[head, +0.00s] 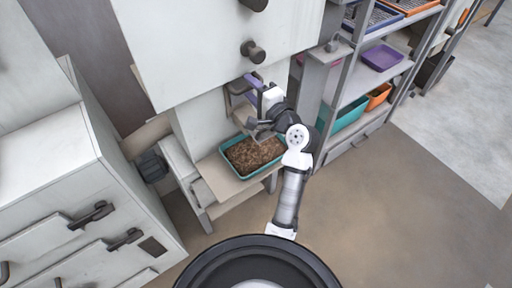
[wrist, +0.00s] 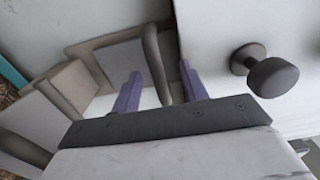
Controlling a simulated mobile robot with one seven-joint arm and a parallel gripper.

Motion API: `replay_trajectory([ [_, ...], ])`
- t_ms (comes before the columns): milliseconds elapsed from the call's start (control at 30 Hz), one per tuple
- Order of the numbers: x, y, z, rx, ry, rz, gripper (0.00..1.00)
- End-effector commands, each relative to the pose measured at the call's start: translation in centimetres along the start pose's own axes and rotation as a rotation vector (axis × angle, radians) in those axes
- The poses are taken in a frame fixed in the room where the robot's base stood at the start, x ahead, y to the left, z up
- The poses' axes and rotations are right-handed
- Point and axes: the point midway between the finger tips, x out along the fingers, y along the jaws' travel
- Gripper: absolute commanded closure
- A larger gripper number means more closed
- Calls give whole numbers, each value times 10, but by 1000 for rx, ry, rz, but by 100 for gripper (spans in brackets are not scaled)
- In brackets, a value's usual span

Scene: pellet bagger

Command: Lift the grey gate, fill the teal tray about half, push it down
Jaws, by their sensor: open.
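The teal tray (head: 226,159) sits on a shelf under the spout of the white machine. Brown pellets (head: 254,153) cover its floor; their exact depth is hard to judge. The tray's edge also shows at the far left of the wrist view (wrist: 12,73). My gripper (head: 248,83) is above the tray's far side, at the machine's front. In the wrist view, its purple fingers (wrist: 160,72) are apart, with the gate's grey bar handle (wrist: 156,66) showing between them. I cannot tell whether they touch it. The grey gate is mostly hidden by my gripper in the head view.
Dark round knobs (head: 253,52) stick out of the machine above my gripper; one is close on the right in the wrist view (wrist: 272,77). A rack (head: 345,80) with trays stands at right. A white cabinet (head: 60,190) stands at left. The floor (head: 385,220) at front right is clear.

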Motion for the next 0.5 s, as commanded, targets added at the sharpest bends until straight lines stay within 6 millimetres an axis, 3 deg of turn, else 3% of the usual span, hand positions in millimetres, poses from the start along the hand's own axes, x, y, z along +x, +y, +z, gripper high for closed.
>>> replay_trajectory([
  [500,-6,0,0,1,1,0,56],
])
